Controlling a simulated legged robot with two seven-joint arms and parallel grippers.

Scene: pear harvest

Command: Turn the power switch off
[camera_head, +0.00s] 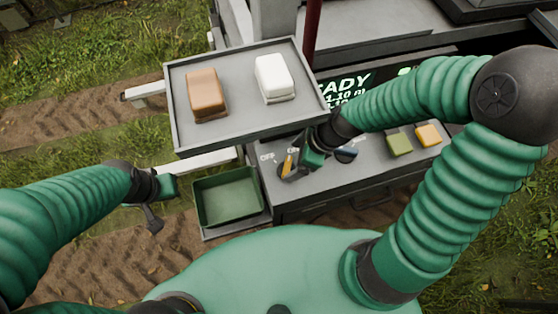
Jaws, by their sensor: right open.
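A grey control panel (325,190) lies in the middle right of the head view. On it, a yellow-orange lever (287,163) stands at a dark round base, and I take it for the power switch. My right gripper (298,172) is open just to the right of this lever, and I cannot tell whether it touches it. The gripper hides part of the panel. A dark blue control (346,154) sits to its right. My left gripper (152,205) is over the ground at the left, away from the panel, and its jaw state is unclear.
A grey tray (178,125) above the panel holds a brown block (206,93) and a white block (275,79). A green bin (226,197) stands left of the panel. A green button (398,143), a yellow button (428,134) and a lit display (343,90) are at right.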

